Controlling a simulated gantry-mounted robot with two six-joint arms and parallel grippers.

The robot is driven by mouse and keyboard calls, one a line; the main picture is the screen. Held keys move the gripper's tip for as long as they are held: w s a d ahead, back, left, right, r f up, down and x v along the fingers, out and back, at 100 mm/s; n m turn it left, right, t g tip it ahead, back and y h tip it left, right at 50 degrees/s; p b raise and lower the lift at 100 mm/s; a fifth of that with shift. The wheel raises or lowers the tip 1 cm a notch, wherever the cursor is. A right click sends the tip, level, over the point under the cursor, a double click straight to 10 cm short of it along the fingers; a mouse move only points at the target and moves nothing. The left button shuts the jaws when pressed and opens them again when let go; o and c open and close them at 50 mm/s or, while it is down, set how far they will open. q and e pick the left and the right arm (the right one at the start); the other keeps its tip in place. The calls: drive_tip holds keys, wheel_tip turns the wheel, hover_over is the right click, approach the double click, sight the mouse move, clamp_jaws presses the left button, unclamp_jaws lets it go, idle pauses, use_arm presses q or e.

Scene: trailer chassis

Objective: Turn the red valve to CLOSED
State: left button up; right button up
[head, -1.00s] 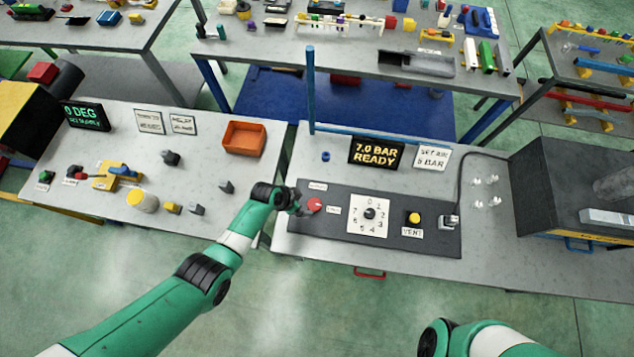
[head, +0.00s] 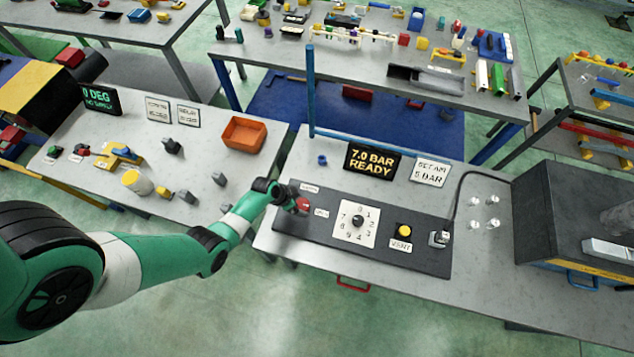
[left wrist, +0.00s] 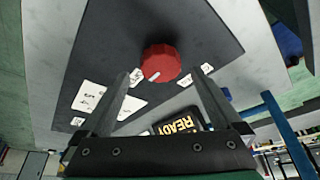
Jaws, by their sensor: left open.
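The red valve (head: 303,205) is a round knob at the left end of the dark panel (head: 420,255), partly hidden by my left gripper (head: 290,197) in the head view. In the left wrist view the red valve (left wrist: 161,60) shows a ribbed rim and a white pointer mark. My left gripper (left wrist: 164,76) is open and empty there, its two fingers spread with the valve just beyond and between the tips. I cannot tell whether they touch it. Small white labels lie near the valve; their text is too small to read. My right gripper is out of view.
A numbered white dial (head: 357,223), a yellow vent button (head: 404,231) and a dark plug-like fitting (head: 440,239) share the panel. A display (head: 372,161) reads "7.0 BAR READY". A blue post (head: 310,90) rises behind. An orange bin (head: 244,133) stands on the left table.

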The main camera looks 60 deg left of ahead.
sight(303, 206)
use_arm(q)
drive_tip(key=b+x, duration=0.1)
drive_tip(key=x, duration=0.1)
drive_tip(key=shift+a+f, duration=0.1)
drive_tip(key=shift+f, duration=0.2)
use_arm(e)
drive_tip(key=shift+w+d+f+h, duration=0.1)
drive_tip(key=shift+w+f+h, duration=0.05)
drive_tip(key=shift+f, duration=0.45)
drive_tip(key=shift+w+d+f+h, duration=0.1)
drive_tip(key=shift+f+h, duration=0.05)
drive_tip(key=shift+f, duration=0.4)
use_arm(q)
drive_tip(key=c, duration=1.4)
drive_tip(key=shift+o, duration=0.2)
